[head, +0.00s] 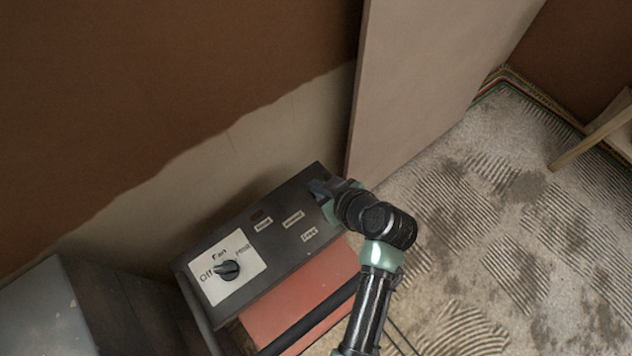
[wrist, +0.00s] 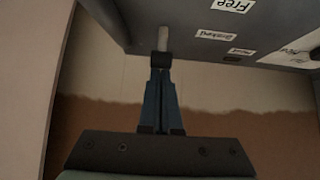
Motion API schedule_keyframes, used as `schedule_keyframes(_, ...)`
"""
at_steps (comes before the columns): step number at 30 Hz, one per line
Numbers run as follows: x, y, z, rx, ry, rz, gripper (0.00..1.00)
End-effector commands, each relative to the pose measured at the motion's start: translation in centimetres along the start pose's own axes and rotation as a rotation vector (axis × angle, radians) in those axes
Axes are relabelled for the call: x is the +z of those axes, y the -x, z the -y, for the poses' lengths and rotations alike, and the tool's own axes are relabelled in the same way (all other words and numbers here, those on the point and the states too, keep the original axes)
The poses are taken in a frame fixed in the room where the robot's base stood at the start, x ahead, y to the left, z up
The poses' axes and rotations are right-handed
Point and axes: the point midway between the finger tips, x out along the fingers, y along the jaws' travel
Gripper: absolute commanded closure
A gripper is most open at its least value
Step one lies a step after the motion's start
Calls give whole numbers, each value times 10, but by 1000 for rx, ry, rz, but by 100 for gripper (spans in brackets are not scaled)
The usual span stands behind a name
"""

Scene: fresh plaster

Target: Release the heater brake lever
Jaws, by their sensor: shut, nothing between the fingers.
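The heater (head: 250,255) is a box with a dark top panel and a red front. In the wrist view its panel (wrist: 190,15) carries labels reading "Free" (wrist: 233,5) and "Braked" (wrist: 213,35). The brake lever (wrist: 162,38), a pale rod with a black end (wrist: 161,59), sticks out from the panel, about level with the "Braked" label. My gripper (wrist: 160,72) is shut and empty, its tips at the lever's black end; whether they touch cannot be told. In the head view my gripper (head: 318,188) is at the panel's right end and the lever is not distinguishable.
A fan knob (head: 228,269) on a white plate sits at the panel's left end. A pale upright board (head: 420,80) stands close behind my gripper. A grey box (head: 40,315) is at lower left. Rough floor (head: 500,220) is open to the right.

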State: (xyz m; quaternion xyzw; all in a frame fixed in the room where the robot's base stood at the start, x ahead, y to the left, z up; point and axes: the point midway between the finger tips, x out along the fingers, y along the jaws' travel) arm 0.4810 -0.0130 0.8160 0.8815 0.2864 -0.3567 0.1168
Motion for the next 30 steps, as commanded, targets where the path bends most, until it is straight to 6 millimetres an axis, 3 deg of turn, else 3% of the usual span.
schedule_keyframes(13,23,17,1,-2,-6,11,100)
schedule_keyframes(30,14,5,0,-1,0,3,100)
